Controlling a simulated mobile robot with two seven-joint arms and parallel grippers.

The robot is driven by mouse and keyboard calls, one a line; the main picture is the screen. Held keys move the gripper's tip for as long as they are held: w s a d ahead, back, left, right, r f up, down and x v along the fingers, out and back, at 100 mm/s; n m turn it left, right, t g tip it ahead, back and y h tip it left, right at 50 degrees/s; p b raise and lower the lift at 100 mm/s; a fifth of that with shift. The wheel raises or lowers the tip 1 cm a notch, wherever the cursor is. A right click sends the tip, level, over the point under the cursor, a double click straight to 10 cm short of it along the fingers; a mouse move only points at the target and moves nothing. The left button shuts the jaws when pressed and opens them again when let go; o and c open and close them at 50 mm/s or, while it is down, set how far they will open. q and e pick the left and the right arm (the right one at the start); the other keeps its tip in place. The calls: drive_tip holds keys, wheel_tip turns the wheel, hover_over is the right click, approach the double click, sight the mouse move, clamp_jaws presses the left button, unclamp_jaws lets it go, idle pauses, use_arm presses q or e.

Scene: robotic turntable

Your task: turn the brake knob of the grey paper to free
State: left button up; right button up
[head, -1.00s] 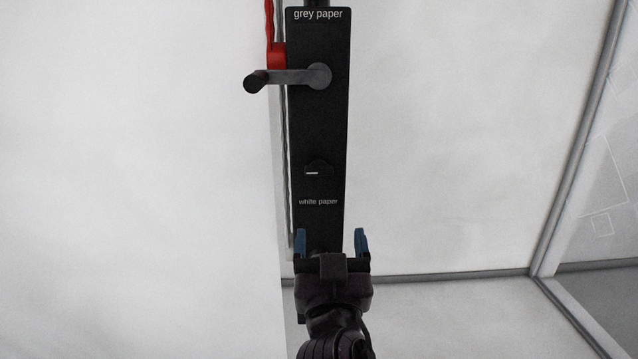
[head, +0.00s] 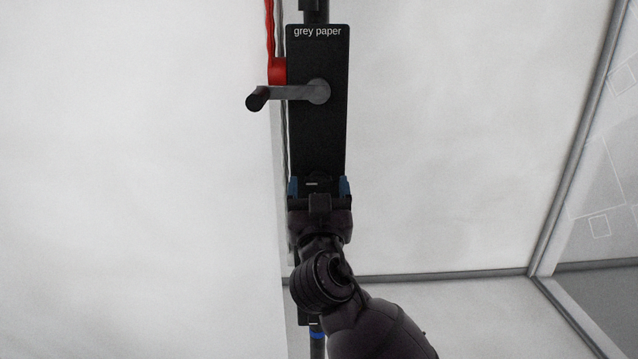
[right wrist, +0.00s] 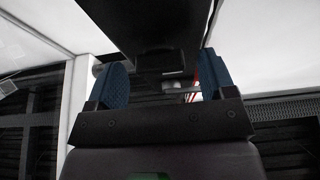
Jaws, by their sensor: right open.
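The black panel (head: 318,135) marked "grey paper" stands upright in the middle of the head view. Its small dark brake knob (head: 318,178) is low on the panel, with a short white mark pointing left. My right gripper (head: 319,187) is open, its blue fingertips on the left and right of the knob in the picture. Whether they touch it I cannot tell. The gripper hides the "white paper" label and the panel's lower part. In the right wrist view, the open fingers (right wrist: 163,80) frame a dark shape below the panel (right wrist: 150,22). My left gripper is not in view.
A grey crank handle (head: 290,92) sticks out to the left above the knob. A red part with a red cable (head: 277,70) runs beside the panel's left edge. A white surface lies left, and a metal frame (head: 570,170) stands right.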

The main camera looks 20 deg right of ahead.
drive_tip(key=shift+w, duration=0.2)
drive_tip(key=c, duration=0.9)
drive_tip(key=shift+c, duration=0.2)
